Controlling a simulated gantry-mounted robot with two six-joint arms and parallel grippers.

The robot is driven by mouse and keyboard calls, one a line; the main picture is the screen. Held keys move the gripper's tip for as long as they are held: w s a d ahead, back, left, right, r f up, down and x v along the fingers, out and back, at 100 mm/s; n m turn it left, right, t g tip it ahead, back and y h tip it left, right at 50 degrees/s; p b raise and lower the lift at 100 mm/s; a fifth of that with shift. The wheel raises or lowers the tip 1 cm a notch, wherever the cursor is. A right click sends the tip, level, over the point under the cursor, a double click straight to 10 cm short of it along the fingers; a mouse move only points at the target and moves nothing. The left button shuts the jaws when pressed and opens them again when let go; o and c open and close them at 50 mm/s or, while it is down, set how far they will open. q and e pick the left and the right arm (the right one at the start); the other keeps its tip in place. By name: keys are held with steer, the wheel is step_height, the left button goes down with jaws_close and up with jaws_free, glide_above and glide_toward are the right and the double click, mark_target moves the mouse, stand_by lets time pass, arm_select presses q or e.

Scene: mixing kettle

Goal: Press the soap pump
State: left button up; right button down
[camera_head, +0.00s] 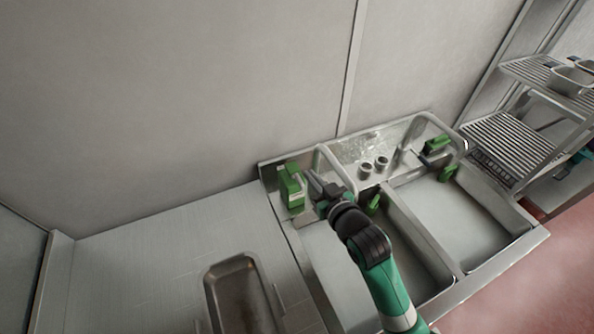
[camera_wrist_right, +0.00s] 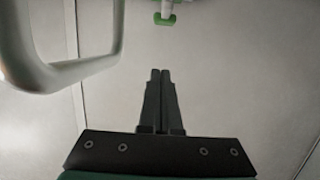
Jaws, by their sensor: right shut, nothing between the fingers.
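A green soap bottle (camera_head: 290,188) with a pale pump top stands at the back left corner of the double sink. My right gripper (camera_head: 312,180) is just right of the bottle, close to its upper part. Whether it touches the bottle cannot be told. In the right wrist view the two dark fingers (camera_wrist_right: 160,72) are together with nothing between them. A small green piece with a pale stem (camera_wrist_right: 165,19) shows beyond them at the top edge; it cannot be told which object it belongs to. My left gripper is not in view.
A curved tap (camera_head: 327,158) arches beside my right gripper; a thick pale pipe (camera_wrist_right: 75,72) fills the left of the wrist view. Green objects (camera_head: 436,145) sit around the right basin. A metal tray (camera_head: 243,293) lies on the left counter. A rack (camera_head: 510,145) stands right.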

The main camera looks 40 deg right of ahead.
steer(key=shift+w+r, duration=0.1)
steer(key=shift+d, duration=0.1)
glide_above(296, 173)
steer(key=shift+w+d+f, duration=0.1)
steer(key=shift+f, duration=0.55)
steer(key=shift+w+d+f, duration=0.1)
steer(key=shift+f, duration=0.5)
steer(key=f, duration=0.3)
steer(key=shift+s+a, duration=0.1)
steer(key=shift+s, duration=0.1)
steer(key=shift+f, duration=0.5)
